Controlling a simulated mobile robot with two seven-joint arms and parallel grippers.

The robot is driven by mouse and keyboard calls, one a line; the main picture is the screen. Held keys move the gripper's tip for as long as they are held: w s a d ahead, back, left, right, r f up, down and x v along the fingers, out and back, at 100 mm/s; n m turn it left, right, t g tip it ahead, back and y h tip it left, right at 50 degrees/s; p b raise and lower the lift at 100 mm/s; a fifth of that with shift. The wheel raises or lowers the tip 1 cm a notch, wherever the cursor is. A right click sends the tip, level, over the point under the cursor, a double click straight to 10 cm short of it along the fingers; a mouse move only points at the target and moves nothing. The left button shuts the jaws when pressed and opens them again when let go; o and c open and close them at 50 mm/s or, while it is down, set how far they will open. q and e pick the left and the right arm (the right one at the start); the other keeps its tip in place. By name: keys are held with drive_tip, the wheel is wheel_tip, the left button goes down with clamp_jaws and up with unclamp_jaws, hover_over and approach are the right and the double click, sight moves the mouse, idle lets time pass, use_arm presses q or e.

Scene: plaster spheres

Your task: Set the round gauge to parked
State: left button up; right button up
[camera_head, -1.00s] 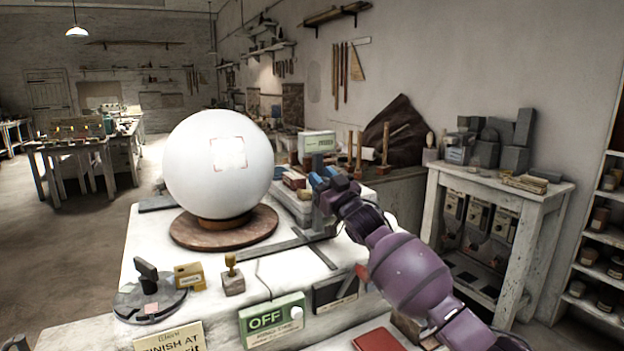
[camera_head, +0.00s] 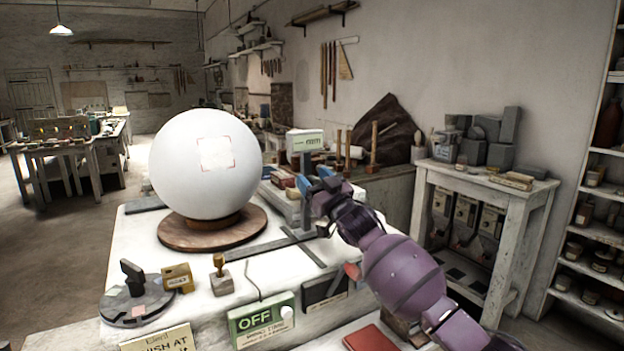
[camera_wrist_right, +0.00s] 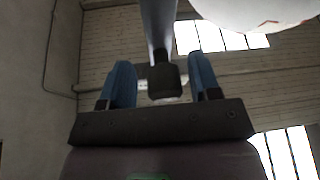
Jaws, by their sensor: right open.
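A measuring stand with a white readout box (camera_head: 305,141) and a dark upright post (camera_head: 305,166) stands behind the white plaster sphere (camera_head: 200,175), to its right. It may be the round gauge; its setting is too small to read. My right gripper (camera_head: 322,185) has blue fingers and is at this post. My left gripper is not in view.
The sphere sits on a round wooden base (camera_head: 212,234). A round segmented plate with a dark handle (camera_head: 137,303), a small brass-topped block (camera_head: 221,280) and a green OFF box (camera_head: 262,320) are at the front.

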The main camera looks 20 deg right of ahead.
drive_tip(key=v, duration=0.6)
drive_tip(key=shift+s+b, duration=0.25)
drive_tip(key=shift+b, duration=0.15)
drive_tip(key=shift+d+f, duration=0.1)
